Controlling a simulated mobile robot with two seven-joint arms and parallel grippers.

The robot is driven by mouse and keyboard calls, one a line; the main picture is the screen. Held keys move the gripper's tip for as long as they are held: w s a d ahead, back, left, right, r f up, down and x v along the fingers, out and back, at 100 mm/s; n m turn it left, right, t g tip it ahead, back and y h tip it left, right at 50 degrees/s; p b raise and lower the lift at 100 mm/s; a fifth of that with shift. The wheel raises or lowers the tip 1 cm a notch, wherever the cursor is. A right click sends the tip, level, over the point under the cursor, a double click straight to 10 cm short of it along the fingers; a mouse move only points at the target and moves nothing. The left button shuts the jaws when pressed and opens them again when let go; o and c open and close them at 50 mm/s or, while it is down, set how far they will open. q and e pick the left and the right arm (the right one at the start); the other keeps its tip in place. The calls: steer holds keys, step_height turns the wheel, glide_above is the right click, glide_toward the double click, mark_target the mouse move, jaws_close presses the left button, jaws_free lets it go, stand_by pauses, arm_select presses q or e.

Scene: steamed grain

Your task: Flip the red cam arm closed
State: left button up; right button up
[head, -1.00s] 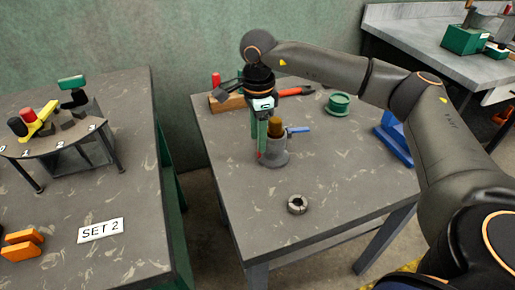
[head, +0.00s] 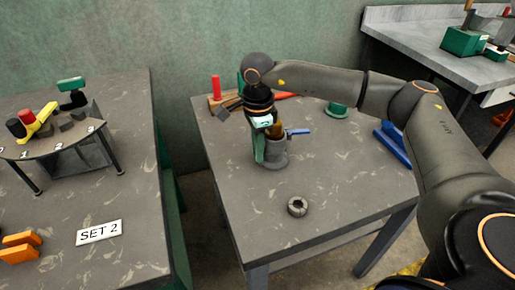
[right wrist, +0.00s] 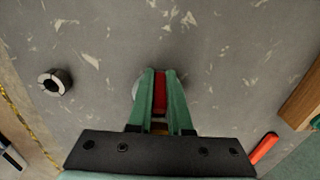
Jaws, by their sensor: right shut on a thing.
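A grey round fixture (head: 275,158) stands on the middle table, with a brown-orange cylinder (head: 279,131) in its top and a blue handle (head: 299,131) sticking out to the right. My right gripper (head: 259,152) is down at the fixture's left side. In the right wrist view, its green fingers (right wrist: 161,88) are shut on the red cam arm (right wrist: 160,92), which shows as a red strip between them. In the head view the gripper hides the cam arm. The fixture is mostly hidden behind the fingers in the wrist view. My left gripper is not in view.
A dark slotted ring (head: 297,206) lies in front of the fixture; a green spool (head: 336,109) and blue stand (head: 392,145) are to the right. Tools and a wooden block lie at the back. The table's front is mostly clear.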

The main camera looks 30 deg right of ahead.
jaws_close()
steer(key=shift+r+h+p, duration=0.1)
steer(key=shift+h+p, duration=0.4)
steer(key=shift+h, duration=0.1)
steer(key=shift+d, duration=0.2)
steer(key=shift+o, duration=1.5)
jaws_free()
steer(key=o, duration=0.4)
